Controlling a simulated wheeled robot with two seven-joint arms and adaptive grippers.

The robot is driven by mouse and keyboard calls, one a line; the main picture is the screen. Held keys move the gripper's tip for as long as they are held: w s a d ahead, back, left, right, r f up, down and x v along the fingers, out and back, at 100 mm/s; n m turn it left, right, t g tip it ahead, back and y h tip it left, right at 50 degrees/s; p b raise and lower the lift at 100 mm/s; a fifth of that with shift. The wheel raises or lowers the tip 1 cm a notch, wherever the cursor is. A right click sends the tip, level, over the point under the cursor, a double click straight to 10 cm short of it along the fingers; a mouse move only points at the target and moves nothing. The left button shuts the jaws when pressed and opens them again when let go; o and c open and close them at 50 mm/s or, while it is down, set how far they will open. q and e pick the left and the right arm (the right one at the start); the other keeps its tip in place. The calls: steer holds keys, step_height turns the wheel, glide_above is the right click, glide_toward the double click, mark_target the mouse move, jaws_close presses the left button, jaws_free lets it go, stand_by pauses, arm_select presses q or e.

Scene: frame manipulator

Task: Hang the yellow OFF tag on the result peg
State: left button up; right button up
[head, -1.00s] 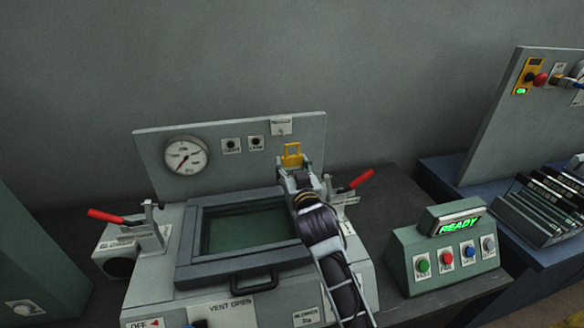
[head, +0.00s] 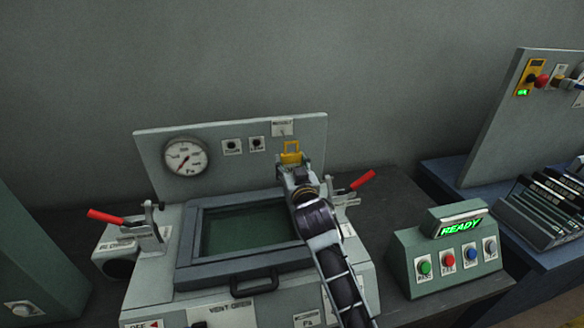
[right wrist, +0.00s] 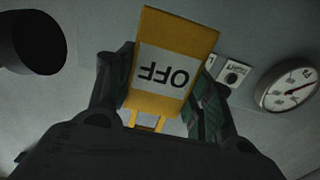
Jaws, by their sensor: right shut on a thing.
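The yellow OFF tag (head: 291,155) is held up in front of the grey back panel of the machine, at its right part. In the right wrist view the tag (right wrist: 172,55) shows its white OFF label upside down. My right gripper (head: 294,166) is shut on the tag, with a finger on each side of it. A small white label (head: 282,128) is on the panel just above the tag; its print is blurred. I cannot make out the result peg clearly in the head view. My left gripper is not in view.
A pressure gauge (head: 185,157) and two black knobs (head: 256,143) are on the panel, left of the tag. Red-handled clamps (head: 107,216) flank the framed window (head: 245,228). A READY button box (head: 445,250) stands right. A dark cylinder (right wrist: 32,42) shows in the wrist view.

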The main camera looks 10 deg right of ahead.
steer(key=b, duration=0.1)
glide_toward(282, 147)
steer(key=shift+w, duration=0.8)
steer(key=shift+w+r+b, duration=0.2)
steer(key=shift+w+b, duration=0.15)
steer(key=shift+w, duration=0.65)
steer(key=shift+w+r+b, duration=0.2)
steer(key=shift+w+b, duration=0.15)
steer(key=shift+w, duration=0.6)
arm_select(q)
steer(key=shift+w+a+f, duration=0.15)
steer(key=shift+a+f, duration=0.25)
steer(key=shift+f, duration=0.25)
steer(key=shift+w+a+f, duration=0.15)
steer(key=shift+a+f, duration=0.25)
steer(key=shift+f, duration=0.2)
arm_select(e)
steer(key=shift+w+f, duration=0.35)
steer(key=shift+w, duration=0.35)
steer(key=shift+f, duration=0.1)
steer(key=o, duration=1)
steer(key=shift+c, duration=0.2)
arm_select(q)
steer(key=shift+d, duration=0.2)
